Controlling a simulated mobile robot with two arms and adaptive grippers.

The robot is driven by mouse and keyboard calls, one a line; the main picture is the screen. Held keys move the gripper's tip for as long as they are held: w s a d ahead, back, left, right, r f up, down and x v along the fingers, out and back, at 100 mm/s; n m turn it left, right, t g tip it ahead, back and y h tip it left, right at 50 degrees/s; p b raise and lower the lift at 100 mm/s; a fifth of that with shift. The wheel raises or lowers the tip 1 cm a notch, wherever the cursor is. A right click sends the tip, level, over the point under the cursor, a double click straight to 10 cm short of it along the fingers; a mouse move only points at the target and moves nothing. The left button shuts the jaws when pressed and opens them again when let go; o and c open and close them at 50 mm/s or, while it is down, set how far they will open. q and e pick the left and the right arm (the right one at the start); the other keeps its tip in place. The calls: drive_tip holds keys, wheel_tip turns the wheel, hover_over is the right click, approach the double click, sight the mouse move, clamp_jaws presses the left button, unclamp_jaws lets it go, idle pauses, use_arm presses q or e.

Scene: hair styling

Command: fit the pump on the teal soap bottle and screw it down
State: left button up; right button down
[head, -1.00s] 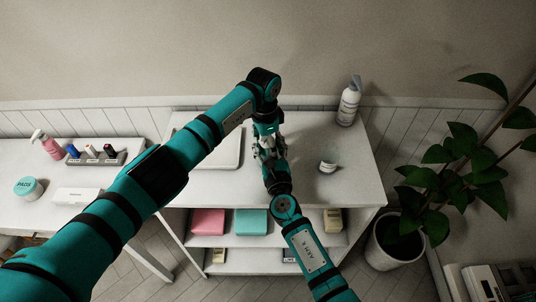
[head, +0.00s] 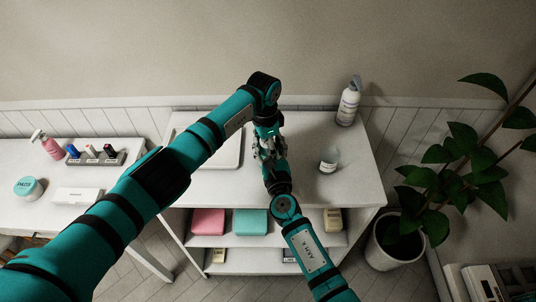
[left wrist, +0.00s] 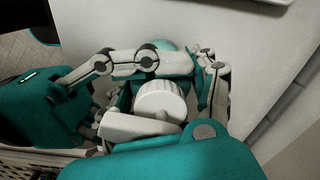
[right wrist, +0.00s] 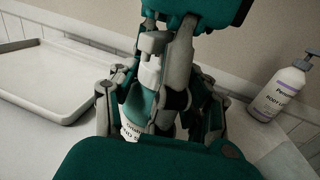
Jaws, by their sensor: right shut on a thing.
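My right gripper (right wrist: 160,110) is shut on the teal soap bottle, whose white label (right wrist: 133,131) shows between the fingers in the right wrist view. The bottle stands about upright above or on the cabinet top; its base is hidden. The white pump (right wrist: 151,72) sits at the top of the bottle, with its collar against or close to the neck. In the left wrist view, a white ribbed round part (left wrist: 160,101) shows between the fingers. My left gripper (head: 266,138) is around the pump from above; whether its fingers touch the pump is unclear.
A white tray (head: 232,160) lies left of the grippers on the cabinet top. A side table (head: 50,217) on the left holds a pink bottle and other items. A plant (head: 465,150) stands at right.

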use_arm(q)
drive_tip(key=o, duration=0.4)
use_arm(e)
drive_tip(key=shift+s+f, duration=0.15)
drive_tip(key=shift+f, duration=0.3)
use_arm(q)
drive_tip(key=r, duration=1.2)
drive_tip(key=shift+s+a, duration=0.1)
drive_tip(key=shift+a, duration=0.1)
use_arm(e)
drive_tip(key=c, duration=0.7)
unclamp_jaws()
drive_tip(key=shift+c, duration=0.2)
drive_tip(key=shift+o, duration=1.2)
drive_tip(key=shift+r, duration=0.2)
drive_tip(key=s, duration=0.3)
drive_tip(key=s+d, duration=0.1)
drive_tip(key=s, duration=0.3)
drive_tip(key=s+d, duration=0.1)
drive_tip(key=s, duration=0.3)
drive_tip(key=shift+s+d, duration=0.25)
